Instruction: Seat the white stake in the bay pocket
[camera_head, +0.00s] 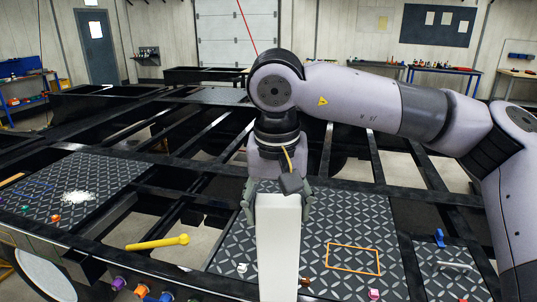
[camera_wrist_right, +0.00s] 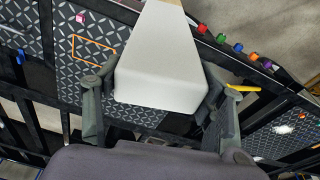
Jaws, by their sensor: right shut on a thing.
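The white stake (camera_head: 279,250) is a long pale block held upright in the middle of the head view, its lower end running out of the picture. My right gripper (camera_head: 277,203) is shut on its upper end, one finger on each side. In the right wrist view the stake (camera_wrist_right: 160,62) narrows away from my right gripper (camera_wrist_right: 160,80), with a tan end at the top edge. I cannot tell which opening in the black frame is the bay pocket. The stake hides part of the patterned plate behind it. My left gripper is not in view.
An orange outlined rectangle (camera_head: 353,259) is on the patterned plate (camera_head: 330,215) right of the stake. A yellow bar (camera_head: 158,243) lies to the left. Black frame beams (camera_head: 190,205) surround open gaps. Several small coloured pieces line the front edge, including a purple one (camera_head: 119,284).

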